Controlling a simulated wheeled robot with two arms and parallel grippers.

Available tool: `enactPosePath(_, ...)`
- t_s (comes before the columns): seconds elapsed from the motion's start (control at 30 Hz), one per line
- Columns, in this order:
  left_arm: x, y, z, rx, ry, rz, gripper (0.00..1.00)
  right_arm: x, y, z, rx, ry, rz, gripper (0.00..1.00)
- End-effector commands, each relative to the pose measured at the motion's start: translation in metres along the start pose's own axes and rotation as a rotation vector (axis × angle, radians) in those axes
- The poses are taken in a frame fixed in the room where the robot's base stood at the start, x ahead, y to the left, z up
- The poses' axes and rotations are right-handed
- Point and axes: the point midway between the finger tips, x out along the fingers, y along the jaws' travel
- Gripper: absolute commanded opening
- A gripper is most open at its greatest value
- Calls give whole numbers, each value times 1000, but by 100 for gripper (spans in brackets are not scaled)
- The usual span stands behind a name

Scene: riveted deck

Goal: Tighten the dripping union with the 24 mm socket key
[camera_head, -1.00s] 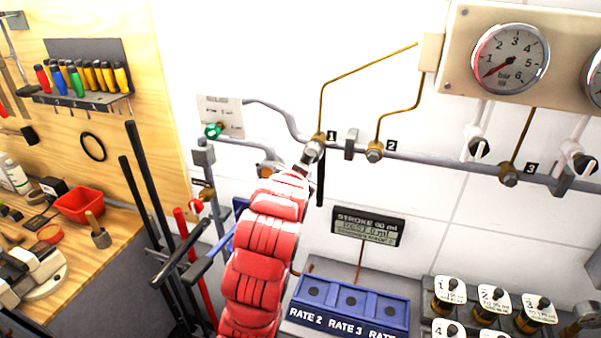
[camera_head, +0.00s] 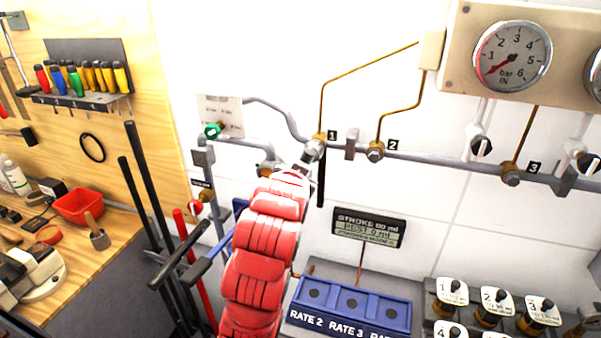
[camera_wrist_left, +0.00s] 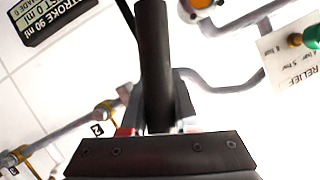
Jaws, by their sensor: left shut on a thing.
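My left arm, in a red sleeve, reaches up to the pipe on the wall. My left gripper (camera_head: 303,166) is at the union marked 1 (camera_head: 318,146), mostly hidden behind its own wrist. It is shut on the dark socket key (camera_wrist_left: 154,65), which stands out from the jaws in the left wrist view. A thin black bar (camera_head: 320,185) hangs below union 1. I cannot tell whether the socket is seated on the union. Union 2 (camera_head: 376,150) and union 3 (camera_head: 511,175) sit farther right. No drip is clear on any union. My right gripper is out of view.
A pressure gauge (camera_head: 512,55) is above right. A green-knobbed relief valve (camera_head: 213,131) is on the left. A stroke display (camera_head: 369,228), a blue rate tray (camera_head: 352,302) and several numbered bottles (camera_head: 492,303) are below. Long black handles (camera_head: 147,190) stand left of my arm.

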Motion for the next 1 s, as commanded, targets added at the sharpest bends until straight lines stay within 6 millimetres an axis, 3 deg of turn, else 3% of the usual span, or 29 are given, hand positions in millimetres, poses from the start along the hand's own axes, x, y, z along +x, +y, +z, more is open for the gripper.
enactPosePath(1.0, 6, 0, -2, 0, 1, 0, 0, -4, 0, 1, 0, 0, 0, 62)
